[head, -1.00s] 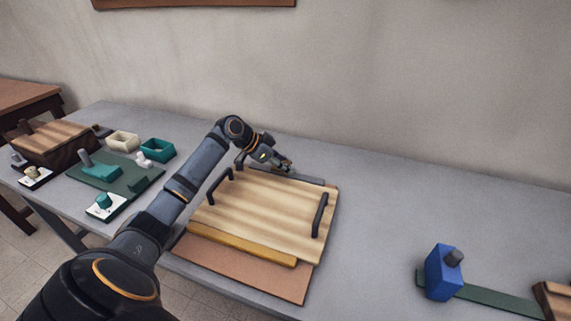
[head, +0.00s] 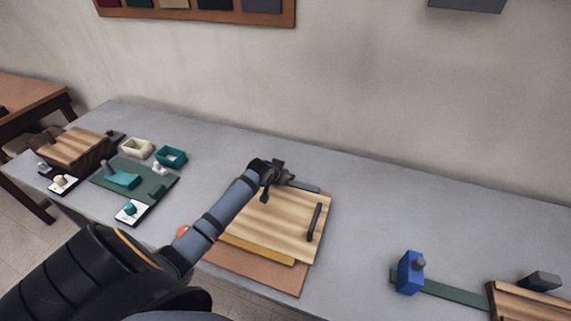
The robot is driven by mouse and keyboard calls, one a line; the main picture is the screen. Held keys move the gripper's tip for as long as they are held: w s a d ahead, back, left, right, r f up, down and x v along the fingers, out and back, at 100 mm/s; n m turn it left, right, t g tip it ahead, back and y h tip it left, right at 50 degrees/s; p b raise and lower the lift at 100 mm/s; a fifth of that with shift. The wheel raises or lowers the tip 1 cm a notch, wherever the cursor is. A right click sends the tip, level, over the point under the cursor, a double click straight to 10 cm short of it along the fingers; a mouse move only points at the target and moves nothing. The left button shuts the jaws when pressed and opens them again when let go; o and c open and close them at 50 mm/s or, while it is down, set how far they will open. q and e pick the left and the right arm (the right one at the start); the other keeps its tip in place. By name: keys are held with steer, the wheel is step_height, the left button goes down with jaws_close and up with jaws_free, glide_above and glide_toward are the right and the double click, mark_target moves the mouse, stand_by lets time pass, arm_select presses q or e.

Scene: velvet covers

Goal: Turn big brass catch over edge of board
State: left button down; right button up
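A striped wooden board (head: 283,222) lies on a brown base sheet (head: 262,277) in the middle of the table. A mustard-yellow bar (head: 257,249) runs along its near edge, and a grey strip (head: 306,187) shows at its far edge. I cannot clearly make out a brass catch; whether the yellow bar is part of it I cannot tell. My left gripper (head: 281,175) is over the board's far left corner, by the grey strip. Its fingers are too small and dark to tell if they are open or touching anything. My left arm hides the board's left side. My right gripper is out of view.
A dark handle (head: 314,222) stands on the board's right side. To the right are a blue block (head: 409,272) and a green strip (head: 455,294). To the left are a green mat (head: 152,188), a teal tray (head: 171,157) and a cream tray (head: 138,148). The table's back right is clear.

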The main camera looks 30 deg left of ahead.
arm_select(q)
steer(key=shift+d+r+n+y+p, duration=0.15)
steer(key=shift+r+n+y+p, duration=0.1)
steer(key=shift+n+y+p, duration=0.6)
steer(key=shift+f+n+g+y+p, duration=0.15)
steer(key=shift+n+g+y+p, duration=0.35)
steer(key=shift+n, duration=0.55)
steer(key=shift+f+n+y, duration=0.15)
steer(key=shift+n+y, duration=0.5)
steer(key=shift+n, duration=0.15)
steer(key=shift+n+g+y+b, duration=0.3)
steer(key=shift+n+g+y, duration=0.55)
steer(key=shift+n, duration=0.55)
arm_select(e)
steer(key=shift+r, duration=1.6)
arm_select(q)
steer(key=c, duration=1)
jaws_free()
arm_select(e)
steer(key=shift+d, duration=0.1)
